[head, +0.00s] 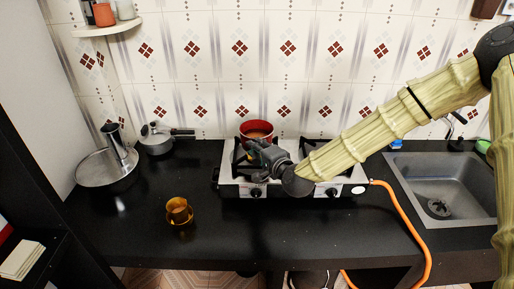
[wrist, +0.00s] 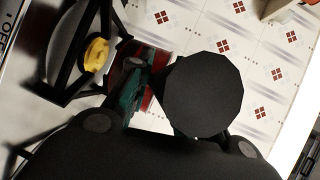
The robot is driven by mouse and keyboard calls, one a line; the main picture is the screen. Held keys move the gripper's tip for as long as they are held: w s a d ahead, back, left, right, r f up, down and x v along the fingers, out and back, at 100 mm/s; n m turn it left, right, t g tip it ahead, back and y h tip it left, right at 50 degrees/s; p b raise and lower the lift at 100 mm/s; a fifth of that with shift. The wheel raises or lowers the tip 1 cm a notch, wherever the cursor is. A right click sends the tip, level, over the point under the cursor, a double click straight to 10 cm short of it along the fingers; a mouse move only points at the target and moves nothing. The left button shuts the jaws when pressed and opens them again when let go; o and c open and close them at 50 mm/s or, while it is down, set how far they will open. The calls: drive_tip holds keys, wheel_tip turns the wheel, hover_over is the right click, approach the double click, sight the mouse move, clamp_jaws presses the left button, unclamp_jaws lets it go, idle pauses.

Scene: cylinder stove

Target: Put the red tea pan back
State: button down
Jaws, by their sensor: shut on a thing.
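The red tea pan (head: 257,126) sits upright at the left burner of the gas stove (head: 229,188), with brownish contents showing inside its rim. I cannot tell whether its base touches the grate. My gripper (head: 256,149) is at the pan's near side, shut on it, seemingly at the handle. The grasp itself is mostly hidden by my gripper.
A yellow burner (wrist: 96,55) shows in the wrist view. The sink (head: 410,181) is at the right, with an orange hose (head: 409,216) before it. An amber cup (head: 177,208) stands front left. A lidded pot (head: 156,139) and steel pan (head: 98,172) are at the left.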

drive_tip(key=shift+w+a+p, duration=0.1)
drive_tip(key=shift+w+p, duration=0.35)
drive_tip(key=shift+w, duration=1.05)
drive_tip(key=shift+f+p, duration=0.9)
drive_tip(key=shift+f, duration=1.05)
drive_tip(key=c, duration=1.3)
unclamp_jaws()
drive_tip(key=b+v, duration=0.4)
drive_tip(key=v, duration=0.8)
